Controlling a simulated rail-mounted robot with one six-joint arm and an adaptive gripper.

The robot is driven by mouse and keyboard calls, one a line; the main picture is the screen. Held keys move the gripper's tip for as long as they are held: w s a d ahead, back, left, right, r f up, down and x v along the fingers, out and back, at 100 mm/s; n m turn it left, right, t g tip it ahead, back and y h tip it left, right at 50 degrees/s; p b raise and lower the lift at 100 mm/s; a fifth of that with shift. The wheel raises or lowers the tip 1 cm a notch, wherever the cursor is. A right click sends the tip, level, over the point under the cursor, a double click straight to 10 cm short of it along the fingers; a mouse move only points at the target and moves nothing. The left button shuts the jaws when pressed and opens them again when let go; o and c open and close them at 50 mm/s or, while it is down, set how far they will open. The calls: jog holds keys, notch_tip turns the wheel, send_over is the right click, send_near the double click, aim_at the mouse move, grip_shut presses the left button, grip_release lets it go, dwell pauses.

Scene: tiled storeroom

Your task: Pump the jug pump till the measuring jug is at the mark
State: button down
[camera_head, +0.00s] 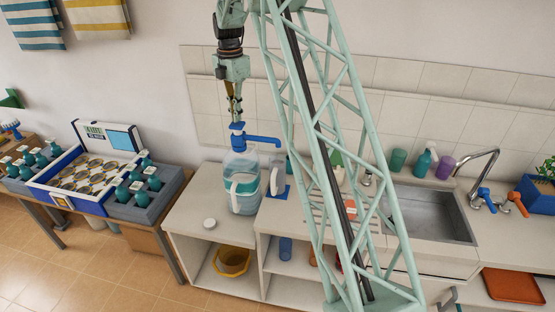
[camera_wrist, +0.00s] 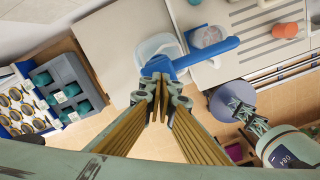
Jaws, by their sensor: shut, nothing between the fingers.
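My gripper (camera_head: 236,119) is shut, empty and pointing down right over the pump head. In the wrist view, the fingertips (camera_wrist: 160,88) overlap the blue pump (camera_wrist: 162,65); I cannot tell whether they touch.
A sink (camera_head: 430,212) with a tap is on the right. A tray table with teal bottles (camera_head: 145,180) stands on the left. A yellow bowl (camera_head: 232,261) is on the shelf below.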

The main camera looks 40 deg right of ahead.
jog(key=shift+r+p, duration=1.2)
jog(key=shift+r, duration=1.3)
jog(key=shift+s+a+r, duration=0.3)
jog(key=s+a+r+m+t+b, duration=0.1)
jog(key=s+a+r+m+b, duration=0.3)
jog(key=s, duration=0.5)
jog(key=s+a+r+m+b, duration=0.3)
jog(key=s+a+r, duration=0.1)
jog(key=s+a, duration=0.4)
jog(key=s+a+r+m+t+b, duration=0.1)
jog(key=s+a+r+m+b, duration=0.25)
jog(key=s, duration=0.65)
jog(key=s+a+f+m+b, duration=0.3)
jog(key=s+f, duration=0.1)
jog(key=s, duration=0.7)
jog(key=s+a+f+m+t+b, duration=0.1)
jog(key=s+a+f+m+b, duration=0.2)
jog(key=s, duration=0.8)
jog(key=s+a+f+m+t+b, duration=0.1)
jog(key=s+a+f+m+b, duration=0.2)
jog(key=s, duration=0.9)
notch_tip(320, 180, down, 4)
jog(key=shift+a+r+m+b, duration=0.2)
jog(key=shift+m+b, duration=0.25)
jog(key=shift+b, duration=0.6)
